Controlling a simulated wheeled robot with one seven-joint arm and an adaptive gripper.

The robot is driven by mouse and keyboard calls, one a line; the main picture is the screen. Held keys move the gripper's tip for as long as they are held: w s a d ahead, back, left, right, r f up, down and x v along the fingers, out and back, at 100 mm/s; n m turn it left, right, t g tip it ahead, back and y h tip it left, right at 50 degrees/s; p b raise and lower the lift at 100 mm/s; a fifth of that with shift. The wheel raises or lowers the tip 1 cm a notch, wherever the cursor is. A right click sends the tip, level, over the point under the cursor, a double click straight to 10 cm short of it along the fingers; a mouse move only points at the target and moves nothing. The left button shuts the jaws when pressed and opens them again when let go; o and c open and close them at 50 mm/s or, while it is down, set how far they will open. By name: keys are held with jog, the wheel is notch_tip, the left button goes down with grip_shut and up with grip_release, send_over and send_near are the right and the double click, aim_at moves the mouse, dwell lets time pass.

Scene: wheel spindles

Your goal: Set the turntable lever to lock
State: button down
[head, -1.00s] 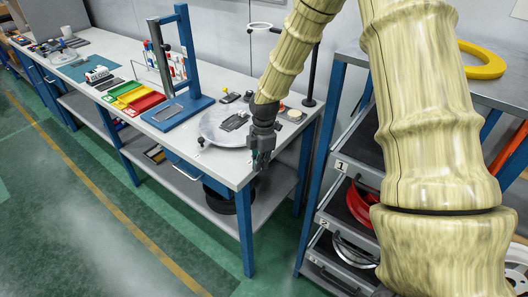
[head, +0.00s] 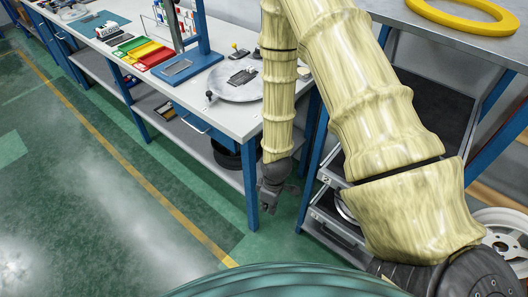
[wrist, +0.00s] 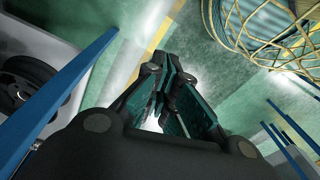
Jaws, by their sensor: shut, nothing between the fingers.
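The turntable (head: 228,93) is a round grey disc on the near right end of the workbench, with a dark plate on it. A small dark knob (head: 209,95) stands at its left front edge. I cannot tell whether this is the lever, nor its setting. My gripper (head: 269,207) hangs off the bench's right end, below the tabletop, pointing down and apart from the turntable. In the wrist view my gripper (wrist: 172,70) is shut and empty above the green floor.
The blue bench leg (head: 251,185) stands just left of my gripper. A drawer rack (head: 332,220) is to its right. A yellow ring (head: 462,14) lies on another table. A wire basket (wrist: 270,35) shows in the wrist view. The floor in front is clear.

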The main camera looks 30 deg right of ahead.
jog(key=s+a+f+m, duration=0.1)
jog(key=s+f+m, duration=0.2)
jog(key=s, duration=0.7)
jog(key=s+a+f+m+h, duration=0.1)
jog(key=s+f+m, duration=0.2)
jog(key=s, duration=0.6)
jog(key=shift+s+a+m, duration=0.35)
jog(key=shift+s+m, duration=0.05)
jog(key=shift+m, duration=0.7)
